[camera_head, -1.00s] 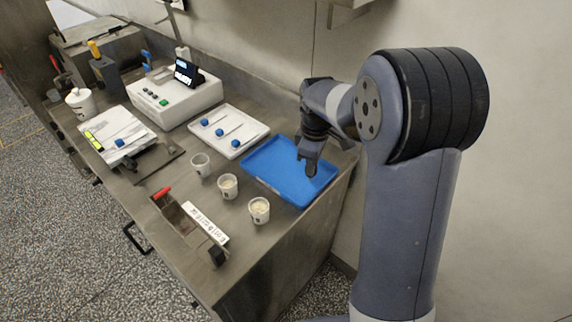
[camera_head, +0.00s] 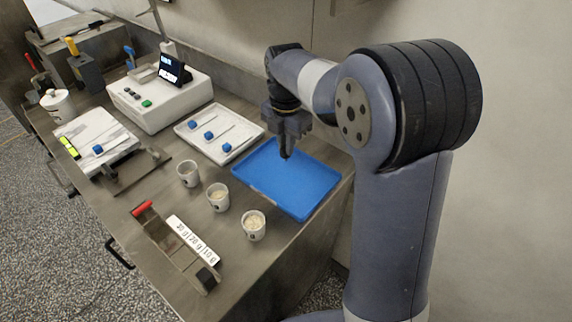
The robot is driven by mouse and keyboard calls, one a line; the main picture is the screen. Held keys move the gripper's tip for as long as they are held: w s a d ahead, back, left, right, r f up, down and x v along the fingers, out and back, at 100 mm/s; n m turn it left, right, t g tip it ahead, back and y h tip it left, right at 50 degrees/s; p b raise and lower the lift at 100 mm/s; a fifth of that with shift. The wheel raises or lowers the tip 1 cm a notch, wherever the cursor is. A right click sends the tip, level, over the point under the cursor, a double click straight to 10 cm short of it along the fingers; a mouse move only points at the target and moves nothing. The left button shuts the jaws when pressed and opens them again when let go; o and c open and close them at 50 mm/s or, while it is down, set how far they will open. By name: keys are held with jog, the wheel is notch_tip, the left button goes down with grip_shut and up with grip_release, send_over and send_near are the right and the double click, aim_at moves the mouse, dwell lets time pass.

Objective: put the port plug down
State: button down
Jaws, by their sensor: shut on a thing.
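My gripper (camera_head: 286,148) hangs pointing down over the back part of the blue tray (camera_head: 285,190). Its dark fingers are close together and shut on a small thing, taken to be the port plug. The plug itself is too small and too dark against the fingers to make out clearly. The gripper seems to be above the tray floor; whether anything touches the tray cannot be told. The tray looks bare elsewhere.
A white tray (camera_head: 236,131) with several blue-ended tools lies to the left. Three cups (camera_head: 218,196) stand in front of the blue tray. A red-handled metal rack (camera_head: 172,245) with a number strip is near the front edge. A white machine (camera_head: 160,100) stands behind.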

aim_at(286, 160)
jog(key=shift+f, duration=3.15)
jog(key=shift+f, duration=0.1)
jog(key=c, duration=1.5)
grip_release()
notch_tip(286, 160, up, 12)
jog(key=shift+r, duration=0.15)
